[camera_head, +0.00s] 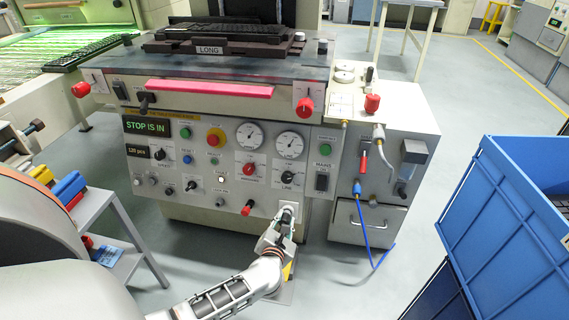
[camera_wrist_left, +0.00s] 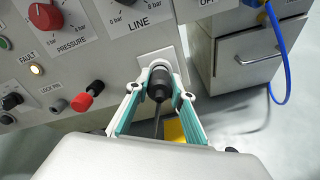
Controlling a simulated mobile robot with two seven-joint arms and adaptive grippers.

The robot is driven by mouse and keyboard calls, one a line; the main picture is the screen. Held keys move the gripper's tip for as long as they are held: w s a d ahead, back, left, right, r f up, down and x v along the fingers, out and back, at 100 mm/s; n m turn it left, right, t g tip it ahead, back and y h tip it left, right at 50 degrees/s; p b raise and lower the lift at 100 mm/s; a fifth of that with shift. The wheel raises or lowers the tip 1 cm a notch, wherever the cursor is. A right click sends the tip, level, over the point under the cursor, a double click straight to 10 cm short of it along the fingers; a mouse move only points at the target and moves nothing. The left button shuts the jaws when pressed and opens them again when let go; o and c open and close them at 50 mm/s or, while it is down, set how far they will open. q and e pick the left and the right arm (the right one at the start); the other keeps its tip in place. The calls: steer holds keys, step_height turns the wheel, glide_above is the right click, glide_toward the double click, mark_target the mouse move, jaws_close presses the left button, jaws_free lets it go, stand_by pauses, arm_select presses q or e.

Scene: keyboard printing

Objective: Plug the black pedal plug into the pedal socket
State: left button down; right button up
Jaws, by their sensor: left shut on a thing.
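The black pedal plug (camera_wrist_left: 158,86) sits between the fingertips of my left gripper (camera_wrist_left: 159,88), with its cable hanging down toward the wrist. The plug's front end is at the round pedal socket (camera_wrist_left: 157,64) on its pale plate, low on the machine's front panel. I cannot tell how deep the plug is in the socket. In the head view, my left gripper (camera_head: 280,232) is at the panel's lower right, and it hides most of the plug and socket. My right gripper is not in view.
A red-tipped lever (camera_wrist_left: 82,101) sticks out left of the gripper. A blue cable (camera_head: 367,233) hangs from the cabinet (camera_head: 365,222) at right. Blue crates (camera_head: 510,215) stand at far right, and a grey side table (camera_head: 100,215) stands at left. Open floor lies between.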

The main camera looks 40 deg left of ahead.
arm_select(q)
steer(key=shift+w+a, duration=0.15)
stand_by(0.4)
steer(key=shift+w+a+f, duration=0.2)
steer(key=shift+w, duration=0.1)
steer(key=c, duration=1.8)
jaws_free()
steer(key=shift+w, duration=0.1)
steer(key=shift+o, duration=0.2)
steer(key=o, duration=0.6)
